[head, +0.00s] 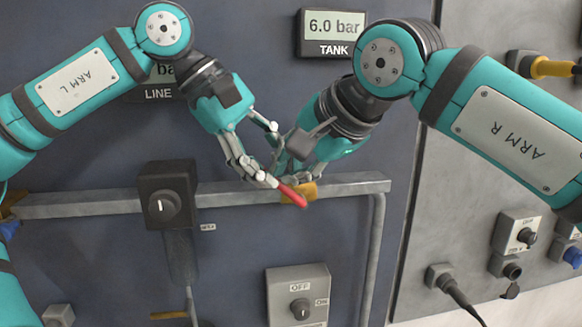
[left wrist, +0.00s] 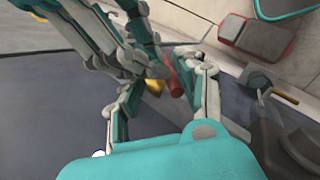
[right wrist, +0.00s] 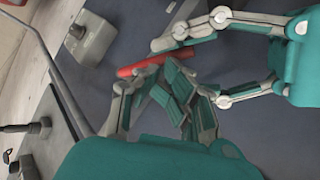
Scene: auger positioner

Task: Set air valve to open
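The air valve has a red lever handle (head: 292,195) on a yellow body (head: 311,190), on the grey pipe below the tank display. The handle slants down to the right in the head view. My left gripper (head: 273,154) is open, with its lower finger at the handle's upper left end. In the left wrist view the red handle (left wrist: 174,80) shows between its spread fingers. My right gripper (head: 296,170) is just above the valve, with fingers apart. In the right wrist view the red handle (right wrist: 155,61) lies just past its fingertips. Contact cannot be told; fingers partly hide the valve.
The tank display (head: 334,30) reads 6.0 bar; my left arm partly covers the line display (head: 163,75). A black regulator with a knob (head: 166,207) hangs left on the pipe (head: 90,203). An OFF/ON switch box (head: 299,295) is below. My two grippers are very close together.

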